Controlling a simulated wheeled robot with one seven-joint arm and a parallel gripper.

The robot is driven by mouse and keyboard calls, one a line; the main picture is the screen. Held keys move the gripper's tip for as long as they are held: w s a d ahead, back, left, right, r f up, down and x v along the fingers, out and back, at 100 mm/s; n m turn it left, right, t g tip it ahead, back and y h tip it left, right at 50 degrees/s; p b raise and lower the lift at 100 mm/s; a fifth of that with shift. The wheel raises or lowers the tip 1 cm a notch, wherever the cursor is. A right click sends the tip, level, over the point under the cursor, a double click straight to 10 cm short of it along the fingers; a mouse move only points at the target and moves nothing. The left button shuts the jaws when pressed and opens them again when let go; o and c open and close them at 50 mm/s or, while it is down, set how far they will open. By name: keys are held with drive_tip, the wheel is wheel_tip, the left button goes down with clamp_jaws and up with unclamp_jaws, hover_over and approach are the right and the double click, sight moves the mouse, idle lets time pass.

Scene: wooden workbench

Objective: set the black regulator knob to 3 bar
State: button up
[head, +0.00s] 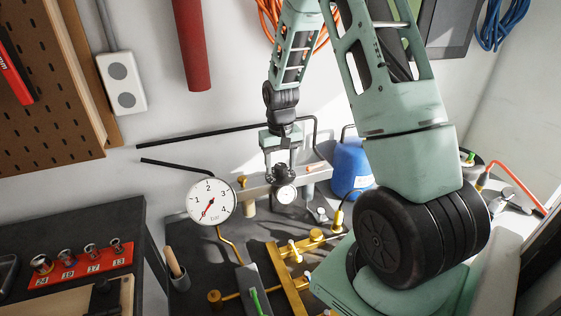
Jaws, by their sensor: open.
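The black regulator knob (284,171) sits at the back of the bench, above a small white-faced dial (285,193). My gripper (281,163) points down at the knob, open, with one finger on each side of it. I cannot tell whether the fingers touch it.
Yellow pipes and fittings (289,280) cover the bench in front of the knob. A blue container (351,166) stands to the right. A red socket tray (82,266) lies at left. A wood-handled tool (174,264) stands in a holder.

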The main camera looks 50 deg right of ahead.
sight(281, 165)
drive_tip(key=shift+r, duration=0.1)
wheel_tip(281, 165, up, 17)
drive_tip(key=b, duration=0.3)
drive_tip(key=shift+r, duration=0.15)
idle(0.5)
